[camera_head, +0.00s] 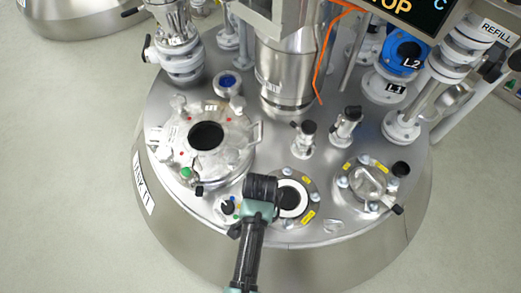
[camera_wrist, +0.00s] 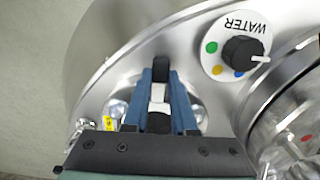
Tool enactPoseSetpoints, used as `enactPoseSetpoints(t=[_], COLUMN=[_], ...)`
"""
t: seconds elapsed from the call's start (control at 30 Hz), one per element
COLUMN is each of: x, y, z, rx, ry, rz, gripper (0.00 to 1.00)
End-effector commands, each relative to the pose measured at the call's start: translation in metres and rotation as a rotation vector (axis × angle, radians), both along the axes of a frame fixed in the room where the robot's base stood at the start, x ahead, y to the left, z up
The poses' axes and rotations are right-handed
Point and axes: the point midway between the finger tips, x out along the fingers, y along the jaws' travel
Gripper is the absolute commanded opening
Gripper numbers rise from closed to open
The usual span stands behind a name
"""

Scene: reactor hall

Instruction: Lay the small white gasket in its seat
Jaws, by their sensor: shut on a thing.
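The small white gasket (camera_head: 291,214) shows in the head view as a pale ring around a dark round opening, at the port near the tank lid's front. My gripper (camera_head: 262,190) is over the left side of this port and hides part of the ring. In the wrist view my gripper (camera_wrist: 161,78) is shut, and a white piece (camera_wrist: 158,93) shows between its blue fingers, with dark areas above and below it. Whether the ring lies flat in the seat or is held just above it, I cannot tell. The port's metal flange (camera_wrist: 200,115) is partly hidden behind the fingers.
A WATER dial (camera_wrist: 243,50) with coloured dots is close to the port. A large clamped hatch (camera_head: 206,136) stands to the left, and a smaller fitting (camera_head: 368,185) to the right. Short valves (camera_head: 305,140) stand behind. The front rim is clear.

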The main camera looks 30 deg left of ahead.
Motion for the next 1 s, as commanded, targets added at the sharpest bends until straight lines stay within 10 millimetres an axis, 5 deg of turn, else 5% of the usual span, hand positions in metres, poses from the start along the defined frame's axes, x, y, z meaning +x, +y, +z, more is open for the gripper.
enactPoseSetpoints(t=[0.17, 0.2, 0.37, 0.7, 1.0], x=[0.0, 0.0, 0.0, 0.0, 0.0], y=[0.0, 0.0, 0.0, 0.0, 0.0], z=[0.0, 0.0, 0.0, 0.003, 0.035], rx=[0.001, 0.001, 0.001, 0.0, 0.001], ry=[-0.001, -0.001, -0.001, 0.0, -0.001], rz=[0.0, 0.0, 0.0, 0.0, 0.0], gripper=[0.0, 0.32, 0.6, 0.6, 0.6])
